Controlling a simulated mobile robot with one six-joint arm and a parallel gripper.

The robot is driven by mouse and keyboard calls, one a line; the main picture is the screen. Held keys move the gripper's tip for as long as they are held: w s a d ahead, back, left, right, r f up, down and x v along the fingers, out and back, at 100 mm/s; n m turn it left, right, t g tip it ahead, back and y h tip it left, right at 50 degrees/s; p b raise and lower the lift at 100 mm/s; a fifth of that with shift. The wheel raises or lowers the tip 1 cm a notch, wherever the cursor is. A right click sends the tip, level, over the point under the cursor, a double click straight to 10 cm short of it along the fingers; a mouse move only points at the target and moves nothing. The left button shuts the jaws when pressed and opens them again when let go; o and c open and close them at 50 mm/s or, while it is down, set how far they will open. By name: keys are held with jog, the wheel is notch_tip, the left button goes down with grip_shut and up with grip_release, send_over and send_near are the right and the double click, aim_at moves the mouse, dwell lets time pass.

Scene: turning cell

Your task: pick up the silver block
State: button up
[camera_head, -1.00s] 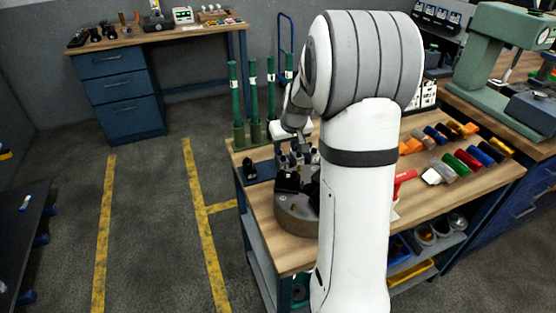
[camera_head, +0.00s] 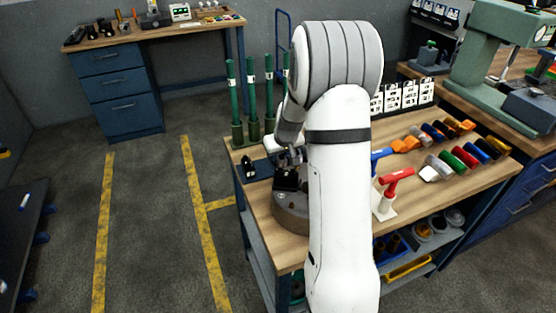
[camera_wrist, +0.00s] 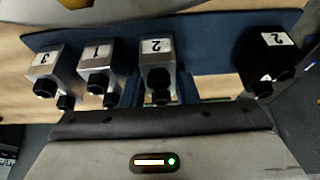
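In the wrist view, three silver blocks with black screw heads stand in a row on a blue tray (camera_wrist: 215,35). They are a silver block labelled 3 (camera_wrist: 50,70), one labelled 1 (camera_wrist: 98,66) and one labelled 2 (camera_wrist: 158,62). A black block labelled 2 (camera_wrist: 264,60) stands apart at the right. My gripper (camera_wrist: 160,122) spans the lower wrist view, its dark front edge just below silver block 2. In the head view, my gripper (camera_head: 290,157) is over the tray, partly hidden by my arm, which also hides the silver blocks.
A round grey-brown fixture (camera_head: 290,215) with a black block on top stands in front of the tray. Green posts (camera_head: 252,100) rise behind it. A red-handled tool (camera_head: 394,180) and several coloured cylinders lie to the right on the wooden bench (camera_head: 450,195).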

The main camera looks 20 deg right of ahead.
grip_shut()
jog(key=shift+r, duration=0.1)
notch_tip(320, 180, up, 10)
jog(key=shift+f, duration=0.1)
